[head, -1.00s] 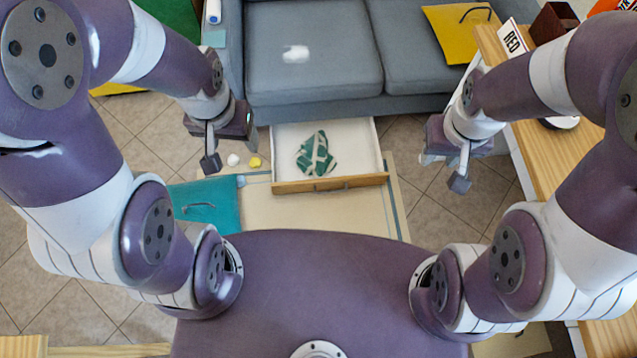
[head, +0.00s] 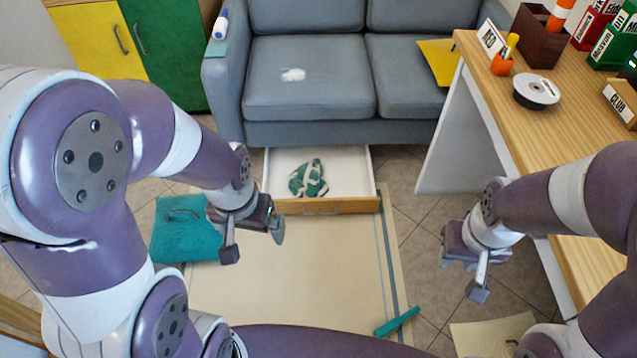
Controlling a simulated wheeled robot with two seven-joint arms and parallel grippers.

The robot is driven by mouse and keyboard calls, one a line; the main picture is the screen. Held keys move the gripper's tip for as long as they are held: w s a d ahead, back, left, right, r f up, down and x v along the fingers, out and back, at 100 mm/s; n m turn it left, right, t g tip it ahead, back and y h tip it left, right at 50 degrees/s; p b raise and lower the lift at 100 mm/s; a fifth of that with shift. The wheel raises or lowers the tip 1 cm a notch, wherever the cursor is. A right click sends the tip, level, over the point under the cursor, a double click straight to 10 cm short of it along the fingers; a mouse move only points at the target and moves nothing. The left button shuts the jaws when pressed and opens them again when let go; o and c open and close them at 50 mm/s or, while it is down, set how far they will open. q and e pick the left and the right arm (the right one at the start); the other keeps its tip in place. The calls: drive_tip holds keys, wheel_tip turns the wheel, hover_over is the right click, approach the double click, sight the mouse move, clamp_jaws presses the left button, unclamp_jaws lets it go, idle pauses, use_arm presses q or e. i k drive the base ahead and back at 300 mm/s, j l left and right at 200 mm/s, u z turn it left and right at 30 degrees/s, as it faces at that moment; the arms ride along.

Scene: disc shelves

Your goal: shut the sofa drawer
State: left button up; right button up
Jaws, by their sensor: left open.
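The sofa drawer (head: 328,206) is pulled out from under the grey sofa (head: 309,75). It has white walls and a wooden front with a handle. A green and white patterned cloth (head: 308,179) lies inside it. My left gripper (head: 254,240) is open and empty, in front and to the left of the drawer front, apart from the handle as far as I can see. My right gripper (head: 468,277) is well to the right of the drawer, in front of the desk; its fingers are too unclear to judge.
A wooden desk (head: 545,110) stands on the right with a disc spool, orange cup and boxes. A teal pouch (head: 183,228) lies left of the drawer. A teal bar (head: 397,321) lies on the beige rug (head: 290,275). The rug before the drawer is mostly clear.

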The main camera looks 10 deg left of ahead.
sight(348, 173)
drive_tip(key=i+j+z, duration=0.1)
drive_tip(key=i+j, duration=0.35)
drive_tip(key=i+j+z, duration=0.1)
drive_tip(key=i+j, duration=0.35)
drive_tip(key=j, duration=0.2)
